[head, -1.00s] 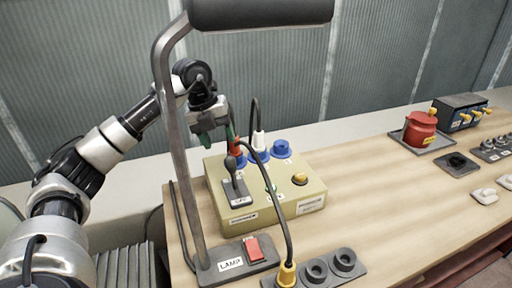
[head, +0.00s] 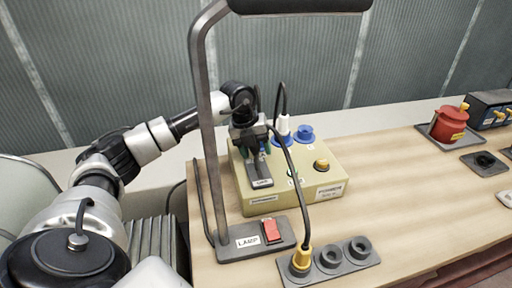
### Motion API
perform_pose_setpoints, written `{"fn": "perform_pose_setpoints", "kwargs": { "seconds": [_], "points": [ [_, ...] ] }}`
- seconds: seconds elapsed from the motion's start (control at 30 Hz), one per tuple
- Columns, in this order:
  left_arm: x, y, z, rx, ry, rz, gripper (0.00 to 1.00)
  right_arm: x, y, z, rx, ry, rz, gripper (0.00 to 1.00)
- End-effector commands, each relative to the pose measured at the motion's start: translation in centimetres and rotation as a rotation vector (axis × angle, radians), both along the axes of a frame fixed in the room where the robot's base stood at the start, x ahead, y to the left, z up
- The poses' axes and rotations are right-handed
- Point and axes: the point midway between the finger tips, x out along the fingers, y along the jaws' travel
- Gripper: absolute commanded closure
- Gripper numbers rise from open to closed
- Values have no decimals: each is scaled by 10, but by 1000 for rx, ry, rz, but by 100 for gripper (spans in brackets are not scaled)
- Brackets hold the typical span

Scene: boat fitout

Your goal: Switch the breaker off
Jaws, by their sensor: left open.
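A yellow-green box (head: 290,193) stands on the wooden bench, with a grey lever switch plate (head: 258,172) on its top left. I take this lever switch to be the breaker; the small label at its front is too small to read surely. My left gripper (head: 254,151) is open, pointing down over the lever with its fingers at the lever's height. The gripper hides most of the lever, so I cannot tell its tilt or whether the fingers touch it. My right gripper is not in view.
A lamp's grey post (head: 207,110) rises in front of my left arm, from a base with a red switch (head: 271,231). A yellow plug (head: 302,258) sits in a socket strip; its black cable arches past the gripper. A white plug (head: 284,126) and blue socket (head: 304,133) are close behind. A red can (head: 448,124) stands right.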

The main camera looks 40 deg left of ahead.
Motion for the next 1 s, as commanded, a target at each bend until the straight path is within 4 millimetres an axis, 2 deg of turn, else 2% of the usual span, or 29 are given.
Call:
{"fn": "perform_pose_setpoints", "kwargs": {
  "seconds": [0.2,0.57,1.0],
  "points": [
    [0,0,0,0,0,0,46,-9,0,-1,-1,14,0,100],
    [0,0,0,0,0,0,100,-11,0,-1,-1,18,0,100],
    [-3,-3,3,60,-49,-2,100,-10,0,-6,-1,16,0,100]
  ]
}}
